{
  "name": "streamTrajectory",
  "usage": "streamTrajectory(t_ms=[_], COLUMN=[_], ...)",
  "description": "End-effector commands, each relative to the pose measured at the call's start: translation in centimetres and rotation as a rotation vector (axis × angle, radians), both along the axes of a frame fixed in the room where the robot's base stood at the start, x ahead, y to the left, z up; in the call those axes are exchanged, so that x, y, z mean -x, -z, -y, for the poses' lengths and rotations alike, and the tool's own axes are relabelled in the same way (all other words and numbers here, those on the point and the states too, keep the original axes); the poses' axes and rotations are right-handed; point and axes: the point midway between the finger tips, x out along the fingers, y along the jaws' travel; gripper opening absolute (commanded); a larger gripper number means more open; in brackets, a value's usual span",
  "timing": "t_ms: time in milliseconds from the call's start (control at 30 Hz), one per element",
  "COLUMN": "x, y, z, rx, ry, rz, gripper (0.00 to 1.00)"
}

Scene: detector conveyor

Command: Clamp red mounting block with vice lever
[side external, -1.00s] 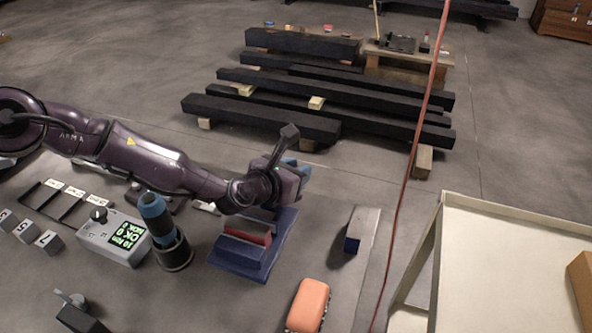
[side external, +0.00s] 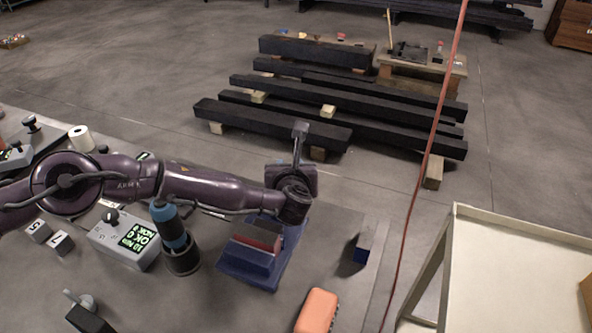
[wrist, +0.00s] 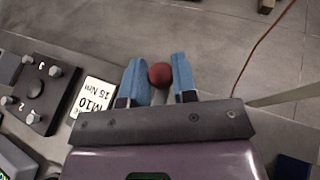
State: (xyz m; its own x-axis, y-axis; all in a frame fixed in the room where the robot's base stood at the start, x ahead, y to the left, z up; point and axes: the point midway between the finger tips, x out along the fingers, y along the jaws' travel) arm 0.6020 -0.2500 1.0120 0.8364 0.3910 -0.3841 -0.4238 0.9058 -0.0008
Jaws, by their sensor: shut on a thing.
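The blue vice (side external: 247,268) stands on the table in the side view. The red mounting block (side external: 257,236) sits between its jaws, partly covered by my wrist. In the wrist view, my gripper (wrist: 159,78) has its blue fingers on both sides of a round red knob (wrist: 160,74), which appears to be the end of the vice lever. The fingers are shut on the knob.
A grey box with a green display (side external: 135,238) and a blue-topped cylinder in a dark holder (side external: 180,250) stand left of the vice. An orange case (side external: 317,311) lies in front right. A small blue-ended block (side external: 363,246) is at the right. An M10 label (wrist: 93,98) lies nearby.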

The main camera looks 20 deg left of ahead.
Motion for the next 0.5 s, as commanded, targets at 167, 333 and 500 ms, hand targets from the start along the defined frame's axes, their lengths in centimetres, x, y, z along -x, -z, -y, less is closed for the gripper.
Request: streamTrajectory(t_ms=[167, 333, 500], x=[0.07, 0.09, 0.1], y=[0.12, 0.08, 0.04], z=[-0.63, -0.94, -1.11], rx=[-0.003, -0.004, -0.005], ry=[-0.085, -0.13, -0.149], rz=[-0.001, 0.0, 0.0], gripper=[0.0, 0.0, 0.0])
